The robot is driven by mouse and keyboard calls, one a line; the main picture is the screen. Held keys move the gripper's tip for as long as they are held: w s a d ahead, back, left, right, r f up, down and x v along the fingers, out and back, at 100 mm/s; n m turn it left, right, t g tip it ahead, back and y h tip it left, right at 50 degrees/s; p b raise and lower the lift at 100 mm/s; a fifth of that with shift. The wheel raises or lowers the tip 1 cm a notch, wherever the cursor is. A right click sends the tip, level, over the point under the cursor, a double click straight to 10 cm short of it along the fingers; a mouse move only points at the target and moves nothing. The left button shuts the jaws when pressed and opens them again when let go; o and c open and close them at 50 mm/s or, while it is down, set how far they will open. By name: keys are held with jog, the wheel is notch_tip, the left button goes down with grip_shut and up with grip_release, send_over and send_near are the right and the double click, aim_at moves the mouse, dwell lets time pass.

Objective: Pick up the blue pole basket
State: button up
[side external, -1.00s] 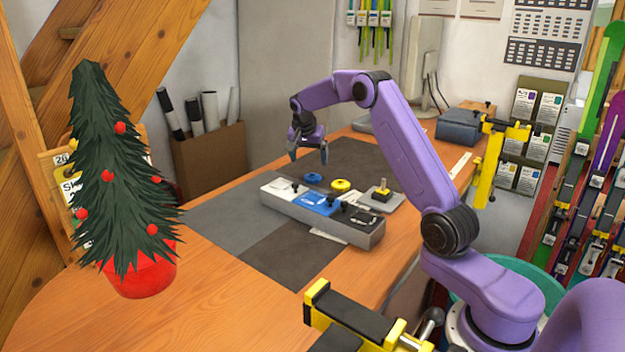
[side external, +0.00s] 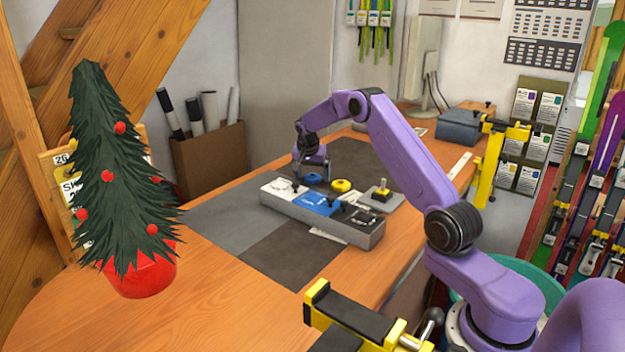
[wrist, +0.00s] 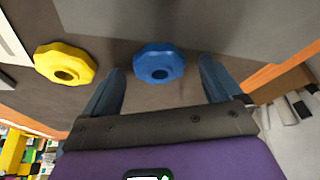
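The blue pole basket (side external: 313,179) is a small scalloped disc with a hole in its middle. It lies on the dark mat behind the grey block. In the wrist view the blue basket (wrist: 159,62) shows between and just beyond my two fingertips. My gripper (side external: 312,172) is low over it, fingers pointing down; it also shows in the wrist view (wrist: 160,75). The fingers are apart with nothing held between them. I cannot tell whether a finger touches the basket.
A yellow basket (side external: 340,186) lies close to the right of the blue one, and also shows in the wrist view (wrist: 66,63). A grey block (side external: 368,237) with white, blue and black sections stands in front.

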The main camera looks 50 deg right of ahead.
jog(key=c, duration=1.1)
jog(key=shift+o, duration=0.2)
